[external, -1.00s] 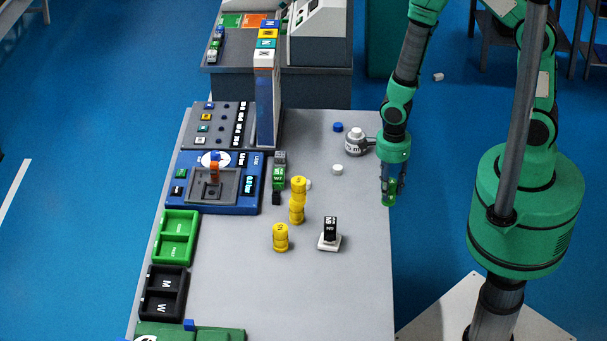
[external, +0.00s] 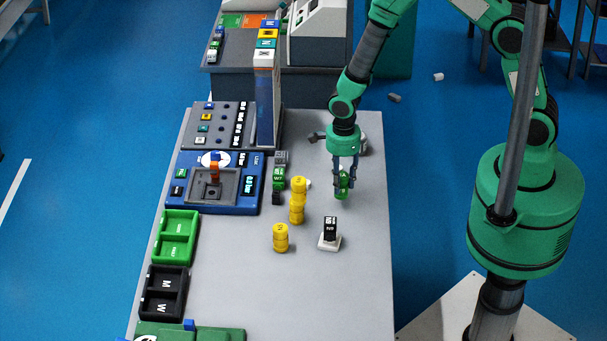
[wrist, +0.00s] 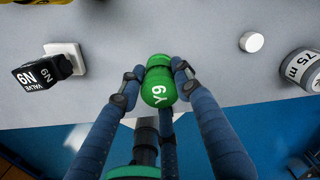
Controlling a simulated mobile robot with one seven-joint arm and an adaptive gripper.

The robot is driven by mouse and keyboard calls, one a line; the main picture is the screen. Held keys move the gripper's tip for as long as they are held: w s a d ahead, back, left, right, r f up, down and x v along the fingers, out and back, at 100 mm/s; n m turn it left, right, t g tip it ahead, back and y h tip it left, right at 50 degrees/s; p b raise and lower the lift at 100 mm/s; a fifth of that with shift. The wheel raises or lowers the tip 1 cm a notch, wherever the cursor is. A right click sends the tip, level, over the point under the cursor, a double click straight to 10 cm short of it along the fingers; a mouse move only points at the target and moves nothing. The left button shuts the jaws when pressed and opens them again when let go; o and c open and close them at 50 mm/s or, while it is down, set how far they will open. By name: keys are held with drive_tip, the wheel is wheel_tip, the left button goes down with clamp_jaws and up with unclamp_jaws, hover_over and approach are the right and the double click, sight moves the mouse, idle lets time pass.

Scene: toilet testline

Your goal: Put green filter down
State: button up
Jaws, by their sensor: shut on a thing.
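My gripper (external: 344,178) is shut on the green filter (external: 343,187), a small green cylinder with white lettering. It is over the right part of the grey table, to the right of the yellow stack and above the black valve block in the external view. In the wrist view the filter (wrist: 158,80) sits between both fingertips (wrist: 157,78), near the table's edge. I cannot tell whether its bottom touches the table or is a little above it.
A black valve block (external: 330,228) stands on a white base. Yellow cylinders (external: 297,200) stand left of my gripper. A white cap (wrist: 251,42) and a grey cylinder (wrist: 303,70) lie to the right in the wrist view. The table's front right (external: 330,300) is clear.

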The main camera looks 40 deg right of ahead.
drive_tip(key=shift+w+a, duration=0.25)
drive_tip(key=shift+w, duration=0.3)
drive_tip(key=shift+f, duration=1.8)
drive_tip(key=shift+f, duration=0.15)
drive_tip(key=o, duration=1.2)
drive_tip(key=shift+r, duration=0.2)
drive_tip(key=shift+r, duration=6)
